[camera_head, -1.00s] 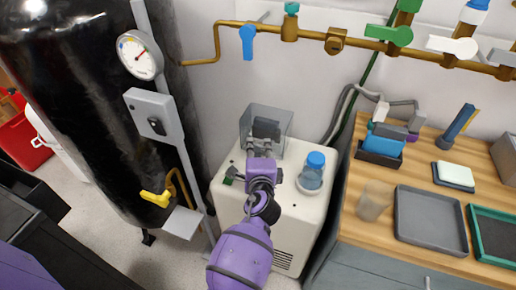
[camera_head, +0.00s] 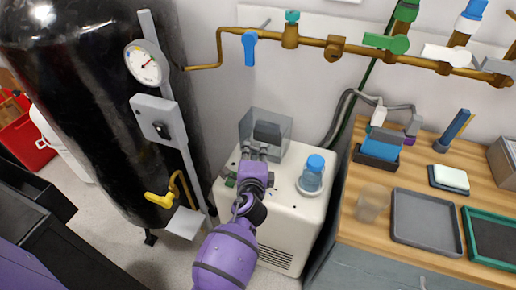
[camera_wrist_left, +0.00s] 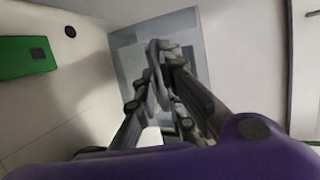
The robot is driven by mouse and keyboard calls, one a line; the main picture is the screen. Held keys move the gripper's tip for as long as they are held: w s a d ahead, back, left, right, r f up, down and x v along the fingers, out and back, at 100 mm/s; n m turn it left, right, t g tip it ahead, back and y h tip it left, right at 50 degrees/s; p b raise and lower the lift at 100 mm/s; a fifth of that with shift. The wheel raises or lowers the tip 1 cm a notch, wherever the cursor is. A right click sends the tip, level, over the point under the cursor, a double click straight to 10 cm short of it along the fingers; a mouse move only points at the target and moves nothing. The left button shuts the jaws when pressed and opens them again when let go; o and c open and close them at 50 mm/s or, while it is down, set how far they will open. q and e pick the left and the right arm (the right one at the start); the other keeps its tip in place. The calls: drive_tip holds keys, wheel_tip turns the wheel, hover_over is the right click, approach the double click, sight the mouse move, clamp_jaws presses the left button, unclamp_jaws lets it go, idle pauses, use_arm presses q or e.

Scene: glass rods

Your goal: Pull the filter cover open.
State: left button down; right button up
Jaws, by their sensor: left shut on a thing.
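The filter cover (camera_head: 280,121) is a see-through grey box at the back of the white machine's top, with a dark block showing in it. It also shows in the wrist view (camera_wrist_left: 184,24). My left gripper (camera_head: 255,151) reaches its front side. In the wrist view, the left fingers (camera_wrist_left: 160,88) are closed around a grey, loop-shaped handle (camera_wrist_left: 154,58) in front of the cover. The fingers partly hide the handle and the cover's lower part. I cannot tell how far the cover is open. My right gripper is not in view.
The white machine (camera_head: 300,215) carries a blue-capped jar (camera_head: 312,176) right of my gripper. A black tank (camera_head: 80,110) with a gauge stands left. A wooden bench (camera_head: 405,180) with trays is at right. Brass pipes (camera_head: 335,46) with valves run along the wall behind.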

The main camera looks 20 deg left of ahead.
use_arm(q)
drive_tip(key=a+h+p, duration=0.1)
drive_tip(key=a+m+h+p, duration=0.2)
drive_tip(key=shift+s+a+r+t, duration=0.15)
drive_tip(key=shift+s+r+t, duration=0.15)
drive_tip(key=shift+s+r, duration=0.1)
drive_tip(key=shift+s+a+f+m+h+p, duration=0.15)
drive_tip(key=shift+a+f+m+h+p, duration=0.1)
drive_tip(key=shift+a+m+h+p, duration=0.4)
drive_tip(key=shift+s+a+f+m+h, duration=0.1)
drive_tip(key=shift+a+f+m+h, duration=0.15)
drive_tip(key=shift+h, duration=0.1)
drive_tip(key=c, duration=2.2)
unclamp_jaws()
drive_tip(key=shift+o, duration=0.2)
drive_tip(key=shift+r, duration=0.1)
drive_tip(key=s+r, duration=0.2)
drive_tip(key=s, duration=0.9)
drive_tip(key=shift+s+a+r, duration=0.15)
drive_tip(key=shift+s, duration=0.25)
